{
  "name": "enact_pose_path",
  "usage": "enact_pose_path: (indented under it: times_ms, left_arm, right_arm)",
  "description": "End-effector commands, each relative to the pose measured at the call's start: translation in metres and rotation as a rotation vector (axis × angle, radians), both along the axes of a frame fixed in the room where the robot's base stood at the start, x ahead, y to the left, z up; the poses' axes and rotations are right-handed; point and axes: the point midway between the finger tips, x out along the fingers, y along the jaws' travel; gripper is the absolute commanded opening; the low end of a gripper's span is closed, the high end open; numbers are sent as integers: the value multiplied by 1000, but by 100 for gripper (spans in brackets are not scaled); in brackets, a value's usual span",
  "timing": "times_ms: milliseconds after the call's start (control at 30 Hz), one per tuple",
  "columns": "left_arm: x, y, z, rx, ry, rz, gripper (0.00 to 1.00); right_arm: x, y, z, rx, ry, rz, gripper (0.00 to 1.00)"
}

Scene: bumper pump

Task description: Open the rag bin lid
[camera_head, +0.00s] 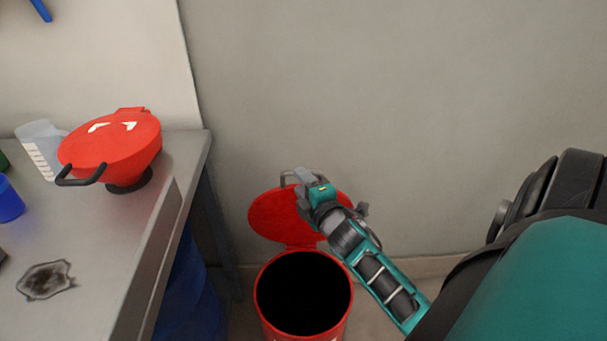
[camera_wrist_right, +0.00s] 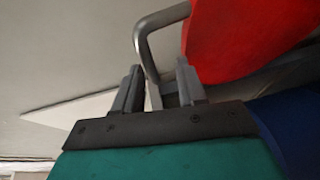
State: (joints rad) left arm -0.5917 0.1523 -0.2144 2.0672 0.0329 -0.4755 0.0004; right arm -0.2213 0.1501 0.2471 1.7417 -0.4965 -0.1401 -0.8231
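The red rag bin (camera_head: 258,300) stands on the floor below the wall, with its dark round mouth uncovered. Its red lid (camera_head: 272,214) is tilted up behind the mouth, leaning back on its hinge side. The lid also shows in the right wrist view (camera_wrist_right: 235,38), with its grey loop handle (camera_wrist_right: 146,42). My right gripper (camera_head: 303,178) is at the raised lid, partly covering it, close to the handle. In the wrist view the right gripper's fingers (camera_wrist_right: 160,90) are apart; the handle's end runs down toward the gap between them. My left gripper is not in view.
A grey workbench (camera_head: 150,235) stands at left, holding a red lidded can (camera_head: 112,150), a clear measuring cup (camera_head: 38,145), a blue cup (camera_head: 8,200) and a dark stained rag (camera_head: 45,280). A blue drum (camera_head: 187,295) is under it. The wall is close behind the bin.

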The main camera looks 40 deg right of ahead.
Motion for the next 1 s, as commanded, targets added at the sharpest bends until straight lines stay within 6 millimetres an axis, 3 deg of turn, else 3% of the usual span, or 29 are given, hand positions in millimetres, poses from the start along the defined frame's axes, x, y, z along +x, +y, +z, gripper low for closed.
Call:
enact_pose_path:
  times_ms: [233, 367, 800, 1000]
  left_arm:
    - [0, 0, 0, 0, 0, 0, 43]
    - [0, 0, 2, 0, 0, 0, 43]
    - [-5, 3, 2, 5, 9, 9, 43]
    - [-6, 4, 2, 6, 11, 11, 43]
  right_arm:
    - [-1, 1, 0, 0, 0, 0, 40]
    - [-12, 4, 1, 2, 2, 0, 40]
    - [-94, 29, 12, 2, 1, -1, 40]
    - [-117, 36, 14, 1, 1, -1, 40]
